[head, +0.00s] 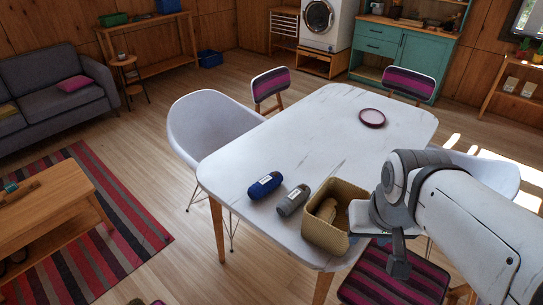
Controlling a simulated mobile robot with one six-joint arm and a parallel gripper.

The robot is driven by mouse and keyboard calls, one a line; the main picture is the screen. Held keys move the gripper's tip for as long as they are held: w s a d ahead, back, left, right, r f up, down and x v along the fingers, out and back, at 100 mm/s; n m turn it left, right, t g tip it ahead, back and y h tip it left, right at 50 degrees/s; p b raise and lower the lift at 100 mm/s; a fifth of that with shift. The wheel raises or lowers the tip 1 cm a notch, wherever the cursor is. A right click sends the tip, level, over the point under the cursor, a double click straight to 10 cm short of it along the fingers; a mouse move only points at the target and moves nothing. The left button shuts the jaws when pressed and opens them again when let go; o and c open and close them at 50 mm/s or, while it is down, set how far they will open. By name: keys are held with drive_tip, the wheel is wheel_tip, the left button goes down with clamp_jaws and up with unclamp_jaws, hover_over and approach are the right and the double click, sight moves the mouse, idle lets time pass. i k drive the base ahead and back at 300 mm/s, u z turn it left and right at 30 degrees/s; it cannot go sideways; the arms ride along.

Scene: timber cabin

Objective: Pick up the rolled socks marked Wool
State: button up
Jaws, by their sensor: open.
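A dark blue rolled pair of socks (265,186) with a white label lies on the white table (305,140), near its front left edge. A grey rolled pair (292,200) with a white label lies just to its right, close to the basket. Both labels are too small to read, so I cannot tell which is marked Wool. My gripper (362,217) is at the end of my arm at the right, beside the right side of the basket. It is open, but its fingers are hard to make out. It is apart from both rolls.
A tan square basket (318,234) stands at the table's front edge with something beige inside. A dark pink plate (372,118) sits toward the far end. Chairs surround the table, including a white one (212,126) at left. The table's middle is clear.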

sight(260, 189)
drive_tip(key=z, duration=0.1)
drive_tip(key=k, duration=0.4)
drive_tip(key=u, duration=2.8)
drive_tip(key=k, duration=0.75)
drive_tip(key=z, duration=2.15)
drive_tip(key=i, duration=1)
drive_tip(key=u, duration=0.1)
